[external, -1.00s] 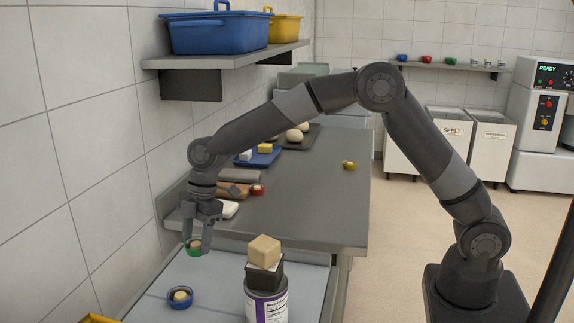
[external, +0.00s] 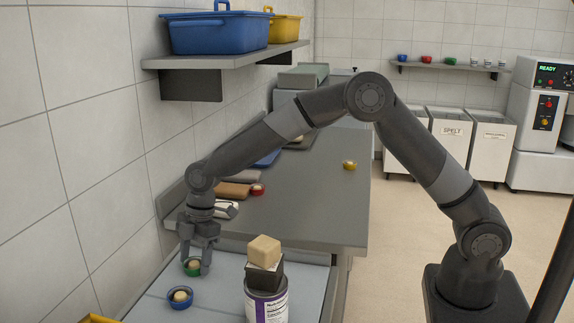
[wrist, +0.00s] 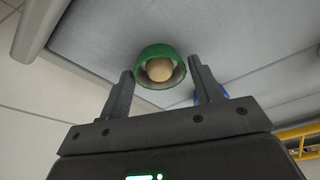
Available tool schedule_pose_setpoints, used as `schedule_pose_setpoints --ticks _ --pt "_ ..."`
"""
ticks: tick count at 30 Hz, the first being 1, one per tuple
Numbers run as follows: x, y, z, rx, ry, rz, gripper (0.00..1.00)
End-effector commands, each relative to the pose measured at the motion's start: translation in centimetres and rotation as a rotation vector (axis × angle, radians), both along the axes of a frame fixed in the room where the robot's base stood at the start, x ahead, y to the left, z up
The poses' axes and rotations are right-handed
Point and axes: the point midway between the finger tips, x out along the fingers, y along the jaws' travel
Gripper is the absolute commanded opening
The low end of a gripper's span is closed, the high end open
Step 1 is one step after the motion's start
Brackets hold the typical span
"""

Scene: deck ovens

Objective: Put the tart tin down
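The green tart tin (external: 193,268) holds a pale ball of dough. It is between the fingertips of my gripper (external: 196,263), low over the pale grey work surface at lower left. I cannot tell whether its base touches the surface.
A blue tin (external: 180,298) with a dough ball stands in front of the green one. To the right, a purple-labelled can (external: 266,306) carries a dark block and a tan block (external: 263,251). A grey bench (external: 300,205) lies behind. The wall is close on the left.

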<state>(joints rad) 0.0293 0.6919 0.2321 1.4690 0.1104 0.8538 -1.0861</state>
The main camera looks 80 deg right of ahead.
Motion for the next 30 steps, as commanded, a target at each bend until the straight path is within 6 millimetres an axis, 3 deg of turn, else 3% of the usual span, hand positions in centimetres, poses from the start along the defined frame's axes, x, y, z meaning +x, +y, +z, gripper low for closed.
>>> schedule_pose_setpoints --ticks 5,14,30 --pt "0.0 0.0 0.0 0.000 0.000 0.000 0.72" --pt "0.0 0.0 0.6 0.000 -0.001 0.000 0.72" --pt "-1.0 -2.5 10.2 0.000 -0.003 -0.001 0.72"
